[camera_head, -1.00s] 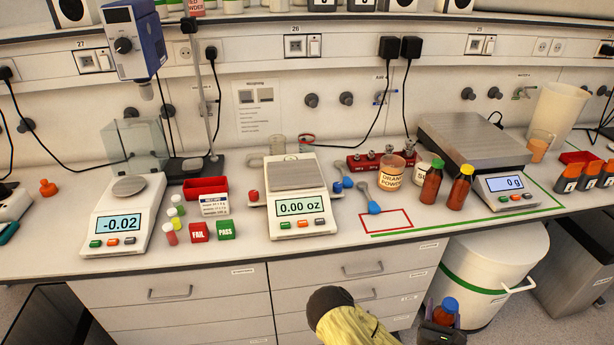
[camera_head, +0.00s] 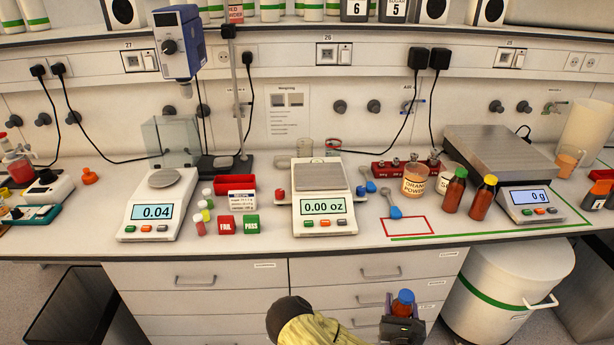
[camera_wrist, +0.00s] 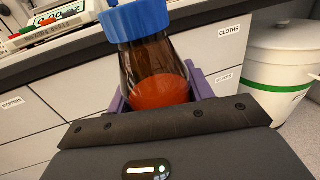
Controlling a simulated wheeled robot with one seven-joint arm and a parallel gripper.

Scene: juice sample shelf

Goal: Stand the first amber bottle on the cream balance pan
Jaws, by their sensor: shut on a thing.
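An amber bottle (camera_head: 404,308) with a blue cap and orange-red contents is upright in my gripper (camera_head: 402,312), in front of the bench drawers. The bottle also shows large in the wrist view (camera_wrist: 155,65), between the purple fingers. My gripper is shut on it. Two pale balances stand on the bench, and I cannot tell firmly which is the cream one. The middle balance (camera_head: 325,224) has an empty square pan (camera_head: 318,174) and reads 0.00 oz. The left balance (camera_head: 150,226) has an empty round pan (camera_head: 164,178) and reads 0.04. My gripper is apart from both.
Amber bottles with green (camera_head: 454,194) and yellow (camera_head: 482,202) caps stand near the grey platform scale (camera_head: 500,155). Red FAIL (camera_head: 225,225) and green PASS (camera_head: 251,225) blocks stand left. The bench front edge (camera_head: 300,252) lies beyond my gripper.

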